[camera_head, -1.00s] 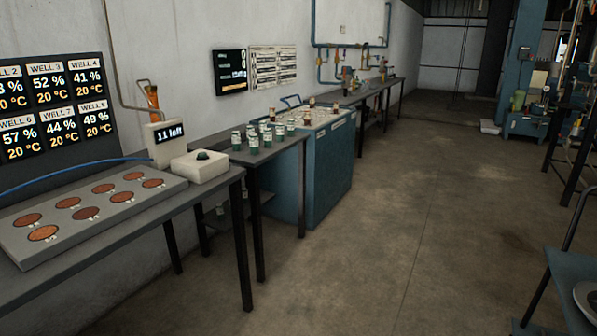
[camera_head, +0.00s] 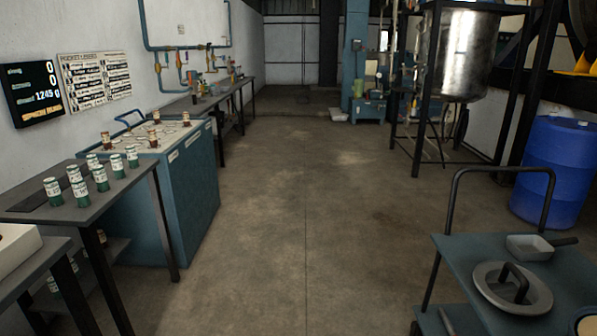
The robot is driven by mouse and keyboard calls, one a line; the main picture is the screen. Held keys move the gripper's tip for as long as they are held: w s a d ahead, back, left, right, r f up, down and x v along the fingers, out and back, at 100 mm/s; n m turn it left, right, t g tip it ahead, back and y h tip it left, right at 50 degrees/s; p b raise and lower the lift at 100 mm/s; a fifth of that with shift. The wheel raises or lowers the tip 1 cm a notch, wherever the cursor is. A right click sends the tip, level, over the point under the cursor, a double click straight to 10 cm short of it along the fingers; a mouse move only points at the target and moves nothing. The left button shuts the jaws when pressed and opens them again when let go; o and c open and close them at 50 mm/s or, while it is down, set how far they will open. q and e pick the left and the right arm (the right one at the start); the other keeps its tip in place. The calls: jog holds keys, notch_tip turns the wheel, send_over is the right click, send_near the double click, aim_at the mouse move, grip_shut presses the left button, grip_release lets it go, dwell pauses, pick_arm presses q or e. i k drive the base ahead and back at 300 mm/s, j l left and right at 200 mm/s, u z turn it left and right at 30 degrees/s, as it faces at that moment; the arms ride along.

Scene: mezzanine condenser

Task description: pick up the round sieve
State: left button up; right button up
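On a blue-grey cart (camera_head: 465,258) at the lower right lies a round grey disc-like thing (camera_head: 487,290) with a dark bar handle standing across it. I cannot tell whether this is the round sieve. Another round, pale tan thing (camera_head: 588,326) is cut off by the bottom right corner, and I cannot tell what it is either. Neither of my grippers shows in the head view.
A square scoop (camera_head: 527,247) lies on the cart, which has a black tube handle (camera_head: 497,170). A blue barrel (camera_head: 562,172) and a steel tank (camera_head: 464,55) stand behind. Benches with green-white jars (camera_head: 75,180) line the left. The concrete floor (camera_head: 300,220) between is clear.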

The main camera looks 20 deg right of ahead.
aim_at(511, 287)
jog(key=i+z, duration=0.5)
jog(key=i+j+z, duration=0.1)
jog(key=i+z, duration=0.4)
jog(key=i, duration=0.05)
